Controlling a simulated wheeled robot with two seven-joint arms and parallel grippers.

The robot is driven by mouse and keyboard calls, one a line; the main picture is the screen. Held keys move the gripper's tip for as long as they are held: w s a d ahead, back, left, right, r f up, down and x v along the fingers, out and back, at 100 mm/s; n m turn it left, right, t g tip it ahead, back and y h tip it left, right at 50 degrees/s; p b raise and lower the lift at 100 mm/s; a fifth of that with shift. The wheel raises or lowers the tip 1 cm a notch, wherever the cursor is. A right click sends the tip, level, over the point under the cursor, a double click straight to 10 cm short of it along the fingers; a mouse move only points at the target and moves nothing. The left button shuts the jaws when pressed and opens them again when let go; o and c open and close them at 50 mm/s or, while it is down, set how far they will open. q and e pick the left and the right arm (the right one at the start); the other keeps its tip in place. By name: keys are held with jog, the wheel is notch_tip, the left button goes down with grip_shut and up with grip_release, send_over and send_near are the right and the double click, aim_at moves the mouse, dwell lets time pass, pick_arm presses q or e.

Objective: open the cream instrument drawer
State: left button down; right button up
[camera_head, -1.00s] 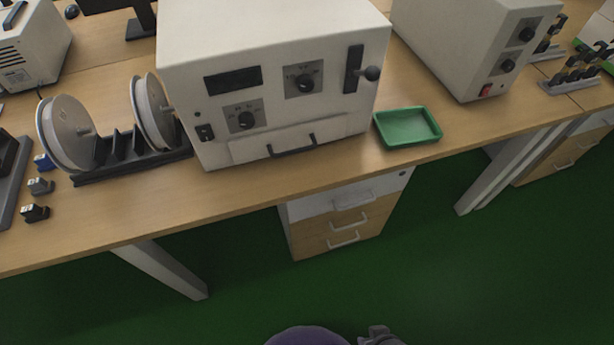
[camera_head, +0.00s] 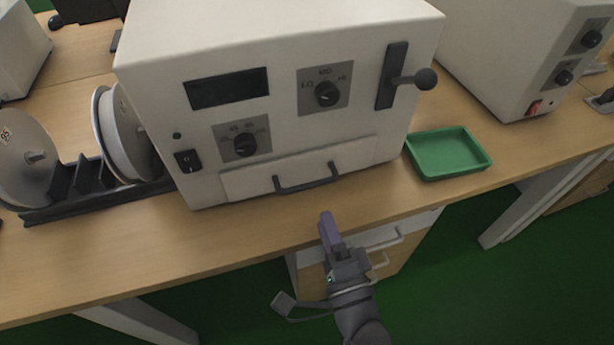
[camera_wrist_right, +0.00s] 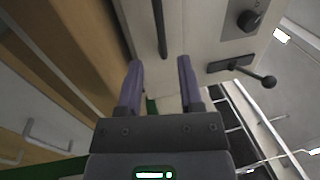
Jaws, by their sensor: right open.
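The cream instrument (camera_head: 225,55) stands on the wooden bench. Its drawer (camera_head: 245,184) is a low front panel that looks flush with the body, with a dark bar handle (camera_head: 307,187). My right gripper (camera_head: 329,228) is in front of the bench edge, below and apart from the handle in the head view. In the right wrist view, its two purple fingers (camera_wrist_right: 159,75) are spread and empty, with the dark handle (camera_wrist_right: 160,30) ahead, lined up between them. My left gripper is not in view.
A green tray (camera_head: 449,158) sits right of the instrument. A spool rack (camera_head: 95,198) stands at left. A lever with a dark knob (camera_head: 425,79) sticks out at the upper right of the instrument's front. Under-bench drawers (camera_head: 410,240) are partly behind my right arm.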

aim_at(311, 183)
jog(key=b+x, duration=0.1)
jog(key=x, duration=0.7)
grip_shut()
dwell(0.7)
dwell(0.4)
